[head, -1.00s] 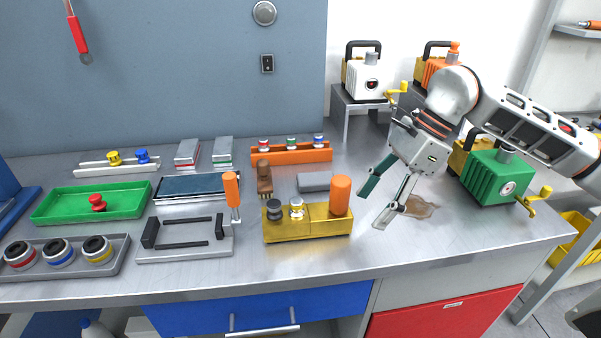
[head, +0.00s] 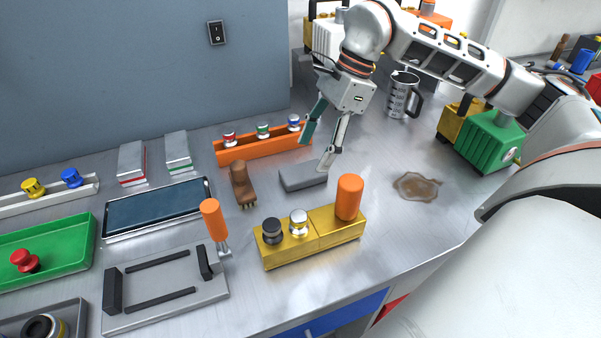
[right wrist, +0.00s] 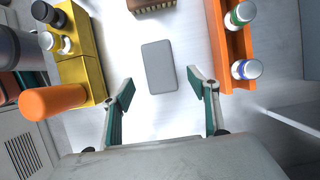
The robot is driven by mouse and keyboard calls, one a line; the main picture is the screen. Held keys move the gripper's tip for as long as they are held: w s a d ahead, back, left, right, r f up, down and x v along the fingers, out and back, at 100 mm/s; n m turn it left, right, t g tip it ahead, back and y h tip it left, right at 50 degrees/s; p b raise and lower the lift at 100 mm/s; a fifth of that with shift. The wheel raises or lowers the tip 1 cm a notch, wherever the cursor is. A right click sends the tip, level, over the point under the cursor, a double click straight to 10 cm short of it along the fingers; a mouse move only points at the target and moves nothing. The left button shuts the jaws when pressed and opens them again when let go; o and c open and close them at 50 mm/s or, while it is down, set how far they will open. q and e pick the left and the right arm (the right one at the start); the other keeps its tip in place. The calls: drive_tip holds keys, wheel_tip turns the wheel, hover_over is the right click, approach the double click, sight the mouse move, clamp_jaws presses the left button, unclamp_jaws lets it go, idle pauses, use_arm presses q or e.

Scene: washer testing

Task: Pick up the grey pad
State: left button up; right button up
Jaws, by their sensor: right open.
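The grey pad (head: 303,176) is a flat block lying on the metal bench, between the orange rack and the yellow block. In the right wrist view the pad (right wrist: 158,66) lies flat ahead of the fingers, roughly centred between them. My right gripper (head: 318,153) is open and empty, above and near the pad in the head view. Its two fingers also show in the right wrist view (right wrist: 163,92), spread wider than the pad, with no contact visible. My left gripper is out of view.
The yellow block (head: 315,240) with an orange cylinder stands in front of the pad. The orange rack (head: 262,145) is behind it and a brown brush (head: 242,184) to its left. A brown stain (head: 417,187) and a measuring jug (head: 401,95) are to the right.

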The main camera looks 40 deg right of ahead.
sight(305, 170)
drive_tip(key=x, duration=0.4)
drive_tip(key=shift+a+f+b, duration=0.15)
drive_tip(key=shift+a+b, duration=0.05)
drive_tip(key=shift+b, duration=0.15)
drive_tip(key=shift+w+a+f, duration=0.1)
drive_tip(key=shift+a+f, duration=0.05)
drive_tip(key=shift+f, duration=0.2)
drive_tip(key=shift+f, duration=0.25)
drive_tip(key=c, duration=1)
